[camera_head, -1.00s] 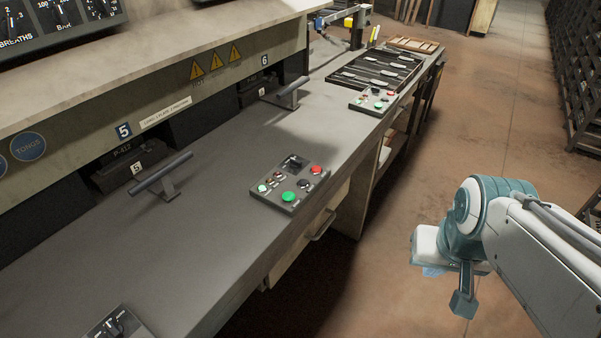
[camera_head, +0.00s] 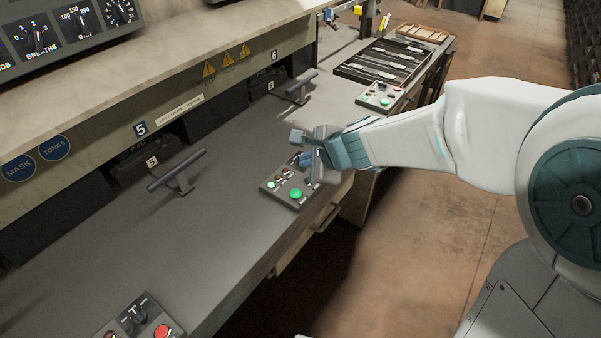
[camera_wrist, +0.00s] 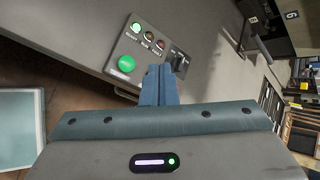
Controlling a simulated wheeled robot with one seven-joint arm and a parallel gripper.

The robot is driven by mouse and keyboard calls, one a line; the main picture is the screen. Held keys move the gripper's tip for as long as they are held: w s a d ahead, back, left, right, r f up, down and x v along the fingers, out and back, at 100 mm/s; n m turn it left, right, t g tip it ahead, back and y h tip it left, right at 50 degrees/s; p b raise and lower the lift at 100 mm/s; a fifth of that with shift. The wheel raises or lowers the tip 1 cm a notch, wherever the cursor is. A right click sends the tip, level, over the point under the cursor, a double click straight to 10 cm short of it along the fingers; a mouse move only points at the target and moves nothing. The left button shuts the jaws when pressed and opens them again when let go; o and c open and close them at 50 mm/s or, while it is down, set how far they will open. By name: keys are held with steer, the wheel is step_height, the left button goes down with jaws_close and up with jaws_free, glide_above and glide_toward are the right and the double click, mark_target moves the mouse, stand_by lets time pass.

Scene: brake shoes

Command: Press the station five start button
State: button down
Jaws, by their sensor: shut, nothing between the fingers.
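The station five control box (camera_head: 284,204) sits on the grey bench, in front of the bay with the blue 5 sign (camera_head: 141,129). Its large green button (camera_head: 296,193) shows on the near side, with a smaller green light or button (camera_head: 271,184) to its left. My gripper (camera_head: 305,158) is over the box's far right part and hides it. In the wrist view the shut fingers (camera_wrist: 158,72) point at the box, just right of the large green button (camera_wrist: 126,63). A black switch (camera_wrist: 178,62) lies right of the fingertips. I cannot tell whether the fingers touch the box.
A lever handle (camera_head: 176,172) stands left of the box, and another (camera_head: 298,88) stands farther back. A second control box (camera_head: 381,95) and a dark tool tray (camera_head: 350,70) are at the far end. A box with a red button (camera_head: 161,331) is at the near edge.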

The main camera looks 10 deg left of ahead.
mark_target(299, 196)
steer(key=m, duration=0.1)
steer(key=a, duration=0.1)
steer(key=w+a+m, duration=0.1)
steer(key=shift+w+a+f+m, duration=0.1)
steer(key=shift+a+f+m, duration=0.15)
steer(key=shift+f+m, duration=0.05)
steer(key=shift+f, duration=0.1)
step_height(299, 196, down, 9)
steer(key=b, duration=0.8)
stand_by(1.8)
steer(key=shift+f+b, duration=0.25)
steer(key=shift+b, duration=0.35)
